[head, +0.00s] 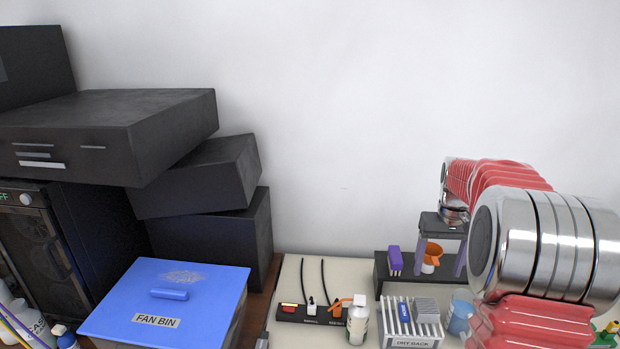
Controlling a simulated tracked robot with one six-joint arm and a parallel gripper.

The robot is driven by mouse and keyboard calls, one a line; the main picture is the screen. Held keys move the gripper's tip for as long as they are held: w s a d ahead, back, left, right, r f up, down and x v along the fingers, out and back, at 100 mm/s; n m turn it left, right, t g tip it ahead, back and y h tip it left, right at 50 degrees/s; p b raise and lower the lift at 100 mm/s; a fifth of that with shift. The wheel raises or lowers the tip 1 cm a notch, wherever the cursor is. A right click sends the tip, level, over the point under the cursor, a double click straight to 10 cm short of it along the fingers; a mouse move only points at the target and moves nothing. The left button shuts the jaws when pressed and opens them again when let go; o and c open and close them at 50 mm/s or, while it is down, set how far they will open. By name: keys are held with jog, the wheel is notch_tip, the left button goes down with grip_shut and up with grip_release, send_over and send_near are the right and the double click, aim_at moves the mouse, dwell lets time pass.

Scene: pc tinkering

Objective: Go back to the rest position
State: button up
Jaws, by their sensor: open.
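My gripper (438,272) is at the right of the head view, at the end of my red and silver arm. It points down, its two grey-purple fingers spread apart. Nothing is clasped between them. An orange object (431,258) shows in the gap between the fingers, seemingly behind them at the black shelf; I cannot tell the exact distance. My arm's large near links hide much of the right side of the bench.
A white bottle (358,322) stands beside a power strip (311,315). The blue-lidded fan bin (205,290) and stacked black boxes (160,118) fill the left.

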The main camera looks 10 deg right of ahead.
jog(key=s+a+r+n+t, duration=0.1)
jog(key=s+a+r+t, duration=0.1)
jog(key=s+a, duration=1)
jog(key=s+a+r+n+t, duration=0.2)
jog(key=s+a+r, duration=0.3)
jog(key=s+a, duration=0.8)
jog(key=shift+a+r+t, duration=0.25)
jog(key=shift+a+t, duration=0.5)
jog(key=shift+t, duration=0.05)
